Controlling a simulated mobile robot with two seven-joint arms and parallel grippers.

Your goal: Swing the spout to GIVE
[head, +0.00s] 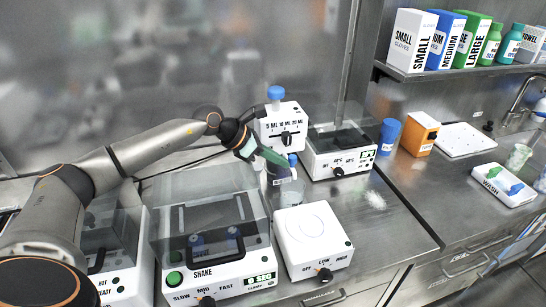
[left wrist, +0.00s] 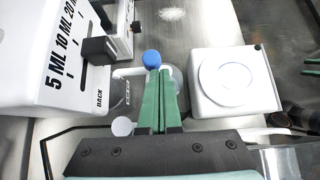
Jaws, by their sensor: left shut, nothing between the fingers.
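The white dispenser (head: 282,132) marked 5 ML, 10 ML, 20 ML stands at the back, with a blue-capped bottle on top. Its side, marked BACK, shows in the left wrist view (left wrist: 60,60). A pale spout arm (left wrist: 128,72) reaches out from it toward a blue knob (left wrist: 152,58); the knob also shows in the head view (head: 292,158). My left gripper (head: 284,162) is shut and empty, its green fingers (left wrist: 160,72) just beside the knob. Whether they touch it I cannot tell. No GIVE mark is readable.
A clear-hooded shaker (head: 205,270) and a white hot plate (head: 312,240) stand in front. A glass vessel (head: 291,192) stands below the spout. A second hooded device (head: 340,155) is just right of the dispenser.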

